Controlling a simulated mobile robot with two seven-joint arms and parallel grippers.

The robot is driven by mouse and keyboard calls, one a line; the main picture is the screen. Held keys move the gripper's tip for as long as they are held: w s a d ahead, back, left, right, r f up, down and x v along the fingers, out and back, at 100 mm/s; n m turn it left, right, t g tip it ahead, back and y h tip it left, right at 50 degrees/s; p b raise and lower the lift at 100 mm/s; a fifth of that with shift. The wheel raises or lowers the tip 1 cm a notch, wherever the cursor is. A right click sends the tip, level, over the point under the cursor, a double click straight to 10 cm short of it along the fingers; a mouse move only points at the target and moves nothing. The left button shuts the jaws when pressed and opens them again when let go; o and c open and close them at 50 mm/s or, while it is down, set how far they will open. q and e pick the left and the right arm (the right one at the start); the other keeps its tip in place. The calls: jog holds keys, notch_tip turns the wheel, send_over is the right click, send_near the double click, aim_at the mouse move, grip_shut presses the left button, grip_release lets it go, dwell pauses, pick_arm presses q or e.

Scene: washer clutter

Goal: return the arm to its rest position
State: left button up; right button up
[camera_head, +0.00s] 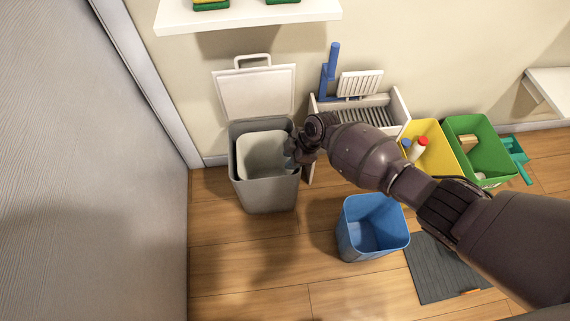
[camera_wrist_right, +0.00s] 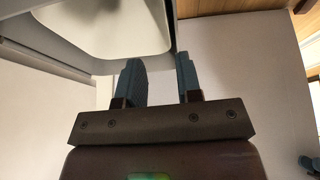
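My right arm (camera_head: 372,157) reaches in from the lower right of the head view. Its gripper (camera_head: 292,152) is at the right rim of the grey bin (camera_head: 268,192), whose lid (camera_head: 257,92) stands raised. In the right wrist view, the two blue-grey fingers of the gripper (camera_wrist_right: 160,80) stand apart with nothing held between them. The pale bin interior (camera_wrist_right: 120,25) and its rim show just beyond the fingertips. I cannot tell whether the fingers touch the rim. My left gripper is in neither view.
A white rack (camera_head: 401,108) with blue handles stands behind my arm. A yellow bin (camera_head: 436,152) holding bottles and a green bin (camera_head: 487,155) stand to the right. A blue bin (camera_head: 372,228) and dark mat (camera_head: 440,270) lie below. A white shelf (camera_head: 250,14) hangs above.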

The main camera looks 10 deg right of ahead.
pick_arm(q)
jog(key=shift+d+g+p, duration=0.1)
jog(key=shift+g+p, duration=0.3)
jog(key=shift+p, duration=0.2)
pick_arm(e)
jog(key=v, duration=0.4)
jog(key=shift+r, duration=0.2)
